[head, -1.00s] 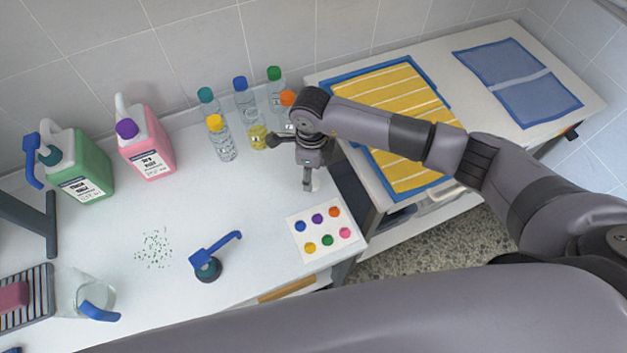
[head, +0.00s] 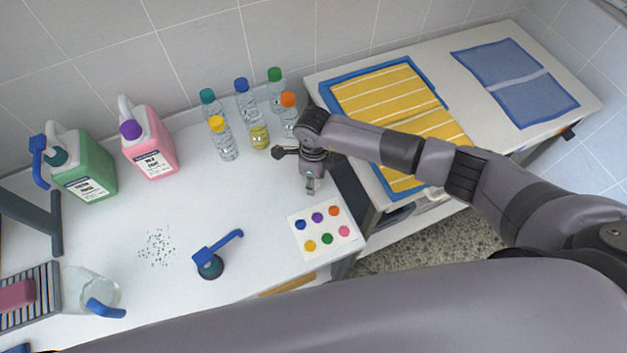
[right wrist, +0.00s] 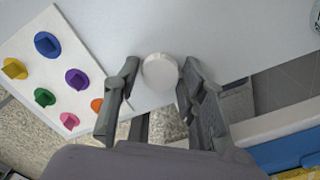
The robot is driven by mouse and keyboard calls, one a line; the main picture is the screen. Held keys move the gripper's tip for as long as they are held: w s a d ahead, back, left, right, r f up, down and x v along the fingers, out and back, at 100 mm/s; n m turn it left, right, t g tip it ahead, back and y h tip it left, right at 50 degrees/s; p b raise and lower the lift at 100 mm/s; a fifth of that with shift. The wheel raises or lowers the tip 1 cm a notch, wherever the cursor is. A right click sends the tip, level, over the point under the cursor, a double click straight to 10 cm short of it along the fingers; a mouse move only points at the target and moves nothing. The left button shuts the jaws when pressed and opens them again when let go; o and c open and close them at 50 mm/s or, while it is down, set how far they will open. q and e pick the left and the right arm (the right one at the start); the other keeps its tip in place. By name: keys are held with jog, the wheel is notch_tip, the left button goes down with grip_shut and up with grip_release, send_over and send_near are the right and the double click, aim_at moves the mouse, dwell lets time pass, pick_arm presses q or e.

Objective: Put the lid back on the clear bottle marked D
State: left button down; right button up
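Clear bottles stand in a cluster at the back of the white counter, with teal, blue, green, yellow and orange caps. A short bottle with yellow liquid (head: 260,138) among them shows no coloured cap. The letters are too small to read, so I cannot tell which is D. A white round lid (right wrist: 160,71) shows between the fingertips of my right gripper (right wrist: 159,78) in the right wrist view. The fingers look apart, one on each side of it, with a narrow gap. In the head view my right gripper (head: 310,186) points down at the counter, right of the bottles. My left gripper is out of view.
A card with coloured knobs (head: 323,232) lies just in front of my right gripper. Green (head: 88,170) and pink (head: 150,150) jugs stand at left. A blue-handled tool (head: 211,264), green specks and a glass jug (head: 92,287) are nearer. Yellow striped towel (head: 390,100) at right.

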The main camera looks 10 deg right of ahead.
jog(key=c, duration=0.3)
jog(key=shift+c, duration=0.2)
